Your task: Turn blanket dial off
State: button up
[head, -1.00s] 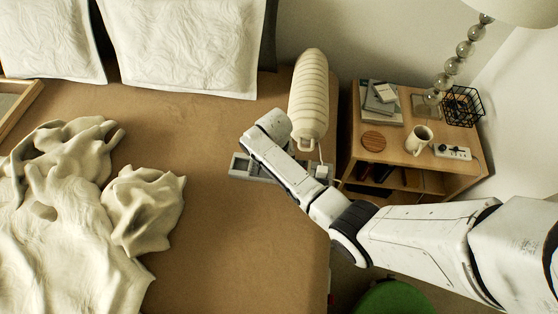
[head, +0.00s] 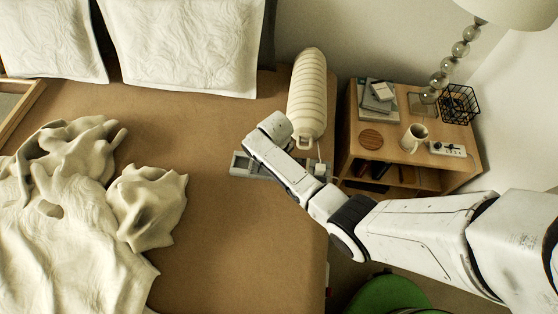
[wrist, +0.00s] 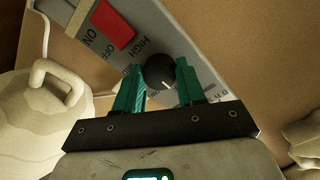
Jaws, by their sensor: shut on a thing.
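The blanket control box (wrist: 195,38) is a grey panel lying on the tan bed in the wrist view. Its round black dial (wrist: 160,72) has a white pointer mark turned toward the lower right of the picture. The word HIGH is printed beside the dial on the switch side. My gripper (wrist: 160,67) has its teal fingers on either side of the dial and is shut on it. In the head view the box (head: 240,164) shows at the bed's right side, partly covered by my arm, which hides the dial and fingertips.
A red switch (wrist: 113,24) with ON and OFF labels sits on the box. A cream ribbed bottle-shaped object (head: 307,95) lies just behind it. A nightstand (head: 350,150) with a mug (head: 414,138) stands right. A crumpled white blanket (head: 70,230) lies left; bare bed lies between.

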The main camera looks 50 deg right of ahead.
dwell(0.4)
jog(key=o, duration=1.1)
jog(key=shift+c, duration=0.2)
notch_tip(320, 180, up, 11)
jog(key=p, duration=0.1)
jog(key=shift+a+f, duration=0.15)
jog(key=shift+a, duration=0.15)
jog(key=s+a+r, duration=0.2)
jog(key=s, duration=0.5)
jog(key=s+a+r, duration=0.2)
jog(key=s, duration=0.6)
jog(key=s+a+r+t, duration=0.1)
jog(key=s+a+r, duration=0.1)
jog(key=s, duration=0.5)
jog(key=shift+s+a+r+m, duration=0.15)
jog(key=shift+a+r+m, duration=0.2)
jog(key=shift+r, duration=0.2)
